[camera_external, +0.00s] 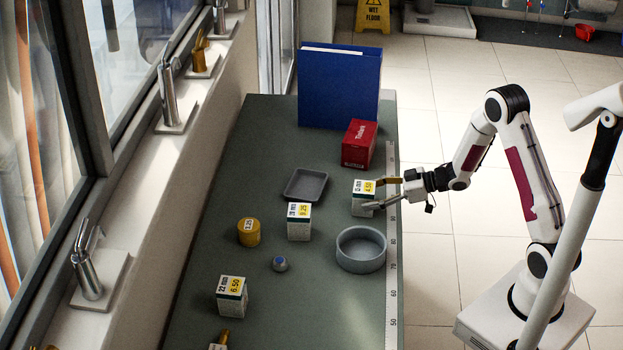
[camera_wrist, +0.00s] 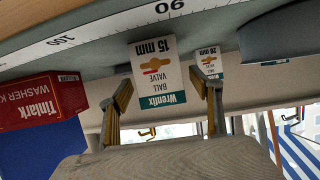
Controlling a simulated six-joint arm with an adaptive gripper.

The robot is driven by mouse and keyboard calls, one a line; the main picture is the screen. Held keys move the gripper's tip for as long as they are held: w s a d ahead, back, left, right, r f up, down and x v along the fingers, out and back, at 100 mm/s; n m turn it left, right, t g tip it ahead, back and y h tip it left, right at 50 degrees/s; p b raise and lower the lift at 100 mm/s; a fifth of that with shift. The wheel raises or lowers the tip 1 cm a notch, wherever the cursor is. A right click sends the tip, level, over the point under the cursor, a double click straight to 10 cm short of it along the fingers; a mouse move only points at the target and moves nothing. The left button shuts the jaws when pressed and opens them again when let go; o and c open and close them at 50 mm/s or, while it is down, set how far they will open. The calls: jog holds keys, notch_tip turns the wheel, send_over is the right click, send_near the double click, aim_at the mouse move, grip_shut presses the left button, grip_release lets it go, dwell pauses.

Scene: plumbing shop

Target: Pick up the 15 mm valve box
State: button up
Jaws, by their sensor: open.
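The 15 mm valve box (camera_external: 361,199) is a small white carton with a yellow price label, standing on the grey-green counter near its right edge. In the wrist view, which is upside down, the box (camera_wrist: 160,75) reads "15 mm" and "Wrenfix ball valve". My gripper (camera_external: 379,193) is open, with its fingers reaching toward the box from the right. In the wrist view the yellowish fingers of my gripper (camera_wrist: 164,98) are spread on either side of the box's lower picture half. I cannot tell whether either finger touches it.
A red washer box (camera_external: 358,145) and blue binder (camera_external: 340,88) stand behind. A round grey dish (camera_external: 361,262) is in front. The 28 mm box (camera_external: 299,227), grey tray (camera_external: 305,185), yellow tub (camera_external: 248,232) and 22 mm box (camera_external: 231,303) are farther left. A ruler (camera_external: 393,265) lines the edge.

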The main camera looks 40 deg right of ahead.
jog(key=shift+x, duration=1.3)
jog(key=c, duration=1.4)
